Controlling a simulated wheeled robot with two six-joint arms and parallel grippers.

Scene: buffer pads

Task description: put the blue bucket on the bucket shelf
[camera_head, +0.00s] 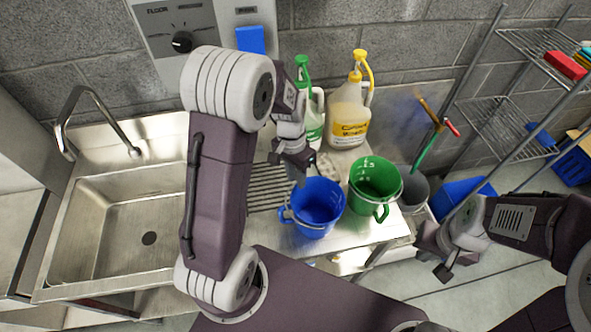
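The blue bucket (318,204) stands upright on the steel drainboard (262,207), in front of the jugs. My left gripper (298,178) is above and just behind its rim at the upper left, fingers pointing down. I cannot tell whether it touches the rim or how far its fingers are apart. My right gripper (434,257) is open and empty, out past the right end of the drainboard. A wire shelf rack (497,128) stands at the right; no label shows whether it is the bucket shelf.
A green bucket (375,183) stands right beside the blue one, with a grey bucket (412,190) beyond it. A white jug (313,125) and a yellow-topped jug (349,115) stand behind. The sink (120,215) is at the left. Blue crates (462,192) lie near the rack.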

